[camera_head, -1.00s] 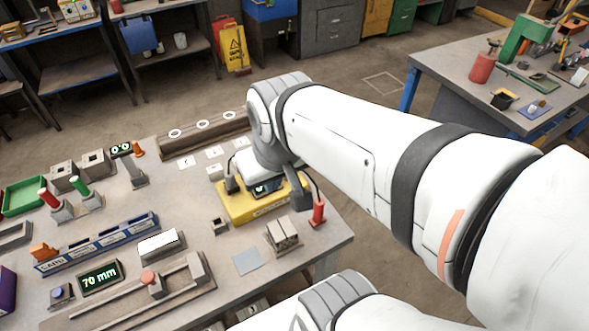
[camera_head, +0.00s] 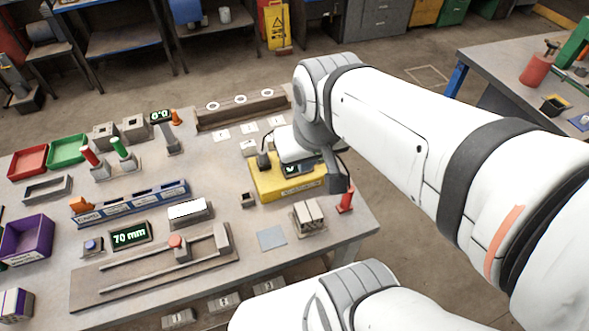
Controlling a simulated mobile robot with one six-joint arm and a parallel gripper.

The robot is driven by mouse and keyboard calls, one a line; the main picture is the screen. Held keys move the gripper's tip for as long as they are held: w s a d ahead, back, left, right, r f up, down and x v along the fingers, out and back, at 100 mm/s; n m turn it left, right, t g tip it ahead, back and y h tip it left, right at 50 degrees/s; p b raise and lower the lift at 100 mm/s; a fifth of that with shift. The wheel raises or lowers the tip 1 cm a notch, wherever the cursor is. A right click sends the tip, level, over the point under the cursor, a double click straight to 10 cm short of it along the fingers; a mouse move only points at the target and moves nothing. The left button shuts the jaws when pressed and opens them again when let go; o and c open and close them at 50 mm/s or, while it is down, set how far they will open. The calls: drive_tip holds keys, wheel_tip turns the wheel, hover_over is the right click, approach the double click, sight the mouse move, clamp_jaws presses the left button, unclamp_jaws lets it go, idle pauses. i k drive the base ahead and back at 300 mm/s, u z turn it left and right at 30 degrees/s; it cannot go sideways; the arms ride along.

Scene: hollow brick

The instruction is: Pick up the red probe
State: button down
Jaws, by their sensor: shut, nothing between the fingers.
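The red probe (camera_head: 346,200) stands upright near the right edge of the workbench, just right of the yellow meter (camera_head: 268,190). A thin dark cable runs close above it. My gripper (camera_head: 337,178) hangs over the right side of the meter, a little left of and above the probe. It is shut and empty, and my wrist hides much of it. The gap between gripper and probe is hard to judge. The meter's small display is partly covered by my arm.
Right-front of the meter sits a block stand (camera_head: 309,216) beside a flat blue-grey plate (camera_head: 271,238). A red handle (camera_head: 89,155) and a green handle (camera_head: 121,147) stand in holders at the left. Behind the meter runs a long brown rack (camera_head: 240,112).

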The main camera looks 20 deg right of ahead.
sight(345, 205)
drive_tip(key=z, duration=0.1)
drive_tip(key=k, duration=0.5)
drive_tip(key=u, duration=1.3)
drive_tip(key=k, duration=1.05)
drive_tip(key=z, duration=1.05)
drive_tip(key=i, duration=1)
drive_tip(key=z, duration=0.05)
